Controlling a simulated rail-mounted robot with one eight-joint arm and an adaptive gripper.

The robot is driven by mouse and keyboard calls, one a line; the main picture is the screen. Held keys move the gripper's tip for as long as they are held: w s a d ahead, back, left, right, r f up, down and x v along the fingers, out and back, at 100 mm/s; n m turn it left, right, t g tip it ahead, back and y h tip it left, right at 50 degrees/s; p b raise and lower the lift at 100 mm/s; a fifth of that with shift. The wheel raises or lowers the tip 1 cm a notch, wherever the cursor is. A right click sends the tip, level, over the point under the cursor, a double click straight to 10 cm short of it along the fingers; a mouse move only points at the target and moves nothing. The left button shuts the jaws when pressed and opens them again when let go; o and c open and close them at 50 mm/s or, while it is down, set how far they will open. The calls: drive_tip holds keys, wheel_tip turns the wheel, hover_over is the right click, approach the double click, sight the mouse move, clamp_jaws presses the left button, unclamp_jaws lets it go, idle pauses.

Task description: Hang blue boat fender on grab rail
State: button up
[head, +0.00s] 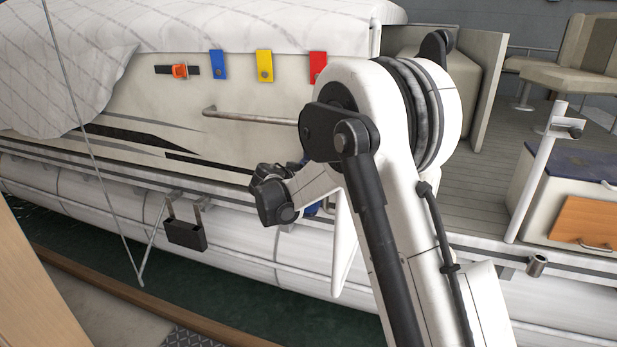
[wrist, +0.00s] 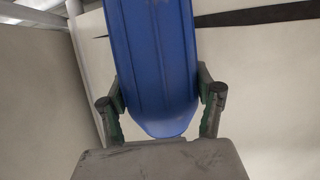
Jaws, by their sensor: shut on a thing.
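The blue boat fender (wrist: 155,65) fills the upper middle of the wrist view, its rounded end toward the gripper base. My gripper (wrist: 161,98) is shut on it, one finger against each side. In the head view only small blue bits of the fender (head: 312,209) show behind my arm; my gripper's fingers are hidden there. The grab rail (head: 250,118) is a metal bar along the boat's cream side. Its left end is bent toward the hull and its right part passes behind my arm. I cannot tell the gap between fender and rail.
A black holder (head: 186,232) hangs lower left. A white post (head: 537,170) and an orange-fronted box (head: 586,222) stand at right. Water lies below the pontoon.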

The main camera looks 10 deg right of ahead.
drive_tip(key=o, duration=1.6)
drive_tip(key=shift+c, duration=0.2)
drive_tip(key=shift+f, duration=0.25)
drive_tip(key=shift+f+b, duration=0.3)
drive_tip(key=shift+b, duration=0.15)
drive_tip(key=shift+s, duration=0.1)
drive_tip(key=s+a+b, duration=0.1)
drive_tip(key=s+a, duration=0.4)
drive_tip(key=s, duration=0.4)
drive_tip(key=shift+a, duration=0.4)
drive_tip(key=shift+s, duration=0.1)
drive_tip(key=shift+a, duration=0.1)
